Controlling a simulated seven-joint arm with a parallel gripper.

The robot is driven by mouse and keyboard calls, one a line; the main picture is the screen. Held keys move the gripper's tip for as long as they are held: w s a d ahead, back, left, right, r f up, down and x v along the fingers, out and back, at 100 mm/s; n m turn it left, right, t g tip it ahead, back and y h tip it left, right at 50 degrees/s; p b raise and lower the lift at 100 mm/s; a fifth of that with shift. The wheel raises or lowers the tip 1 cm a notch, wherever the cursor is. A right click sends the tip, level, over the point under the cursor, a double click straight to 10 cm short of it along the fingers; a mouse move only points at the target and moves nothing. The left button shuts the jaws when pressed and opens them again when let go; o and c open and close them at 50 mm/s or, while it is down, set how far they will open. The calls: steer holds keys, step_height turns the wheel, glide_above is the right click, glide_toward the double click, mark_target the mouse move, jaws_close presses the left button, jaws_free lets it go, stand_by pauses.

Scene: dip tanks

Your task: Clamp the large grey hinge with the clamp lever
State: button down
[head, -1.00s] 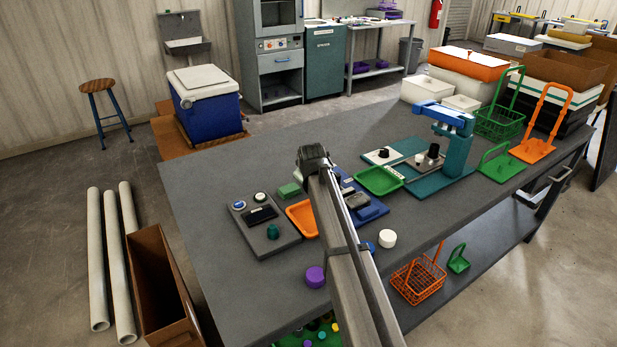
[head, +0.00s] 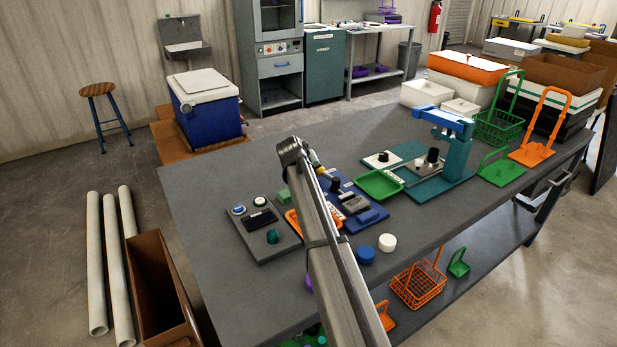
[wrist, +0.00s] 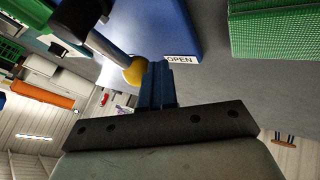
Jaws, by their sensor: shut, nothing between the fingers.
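The blue clamp fixture (head: 367,217) sits on the table just right of my arm, partly hidden by it. A large grey hinge (head: 355,205) lies on it, with black parts of the clamp beside it. The clamp lever shows in the wrist view as a grey bar (wrist: 105,45) ending in a yellow ball knob (wrist: 135,72). The fixture's blue base, labelled OPEN, is behind it. My gripper (wrist: 157,68) is shut and empty, its blue fingertips close beside the knob; I cannot tell whether they touch it. In the head view the fingers are hidden.
A green tray (head: 380,185) and a teal press (head: 457,150) stand right. White (head: 387,243) and blue (head: 365,255) round pieces lie in front. The table's far left is clear.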

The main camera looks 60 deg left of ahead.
steer(key=w+m+h, duration=0.1)
steer(key=w+a+m+h, duration=0.1)
steer(key=m, duration=0.1)
steer(key=w+a+m+t, duration=0.1)
steer(key=shift+w+m+h, duration=0.25)
steer(key=shift+m+h, duration=0.05)
steer(key=shift+h, duration=0.1)
steer(key=w+m+h, duration=0.2)
steer(key=shift+m, duration=0.4)
steer(key=shift+w+d, duration=0.15)
steer(key=shift+w, duration=0.4)
steer(key=shift+s+a+f, duration=0.1)
steer(key=shift+s+a, duration=0.2)
steer(key=shift+a, duration=0.1)
steer(key=shift+s+a+f, duration=0.2)
steer(key=shift+s+a, duration=0.75)
steer(key=shift+a, duration=0.05)
steer(key=v, duration=1)
steer(key=shift+s+a+f, duration=0.2)
steer(key=shift+a, duration=0.05)
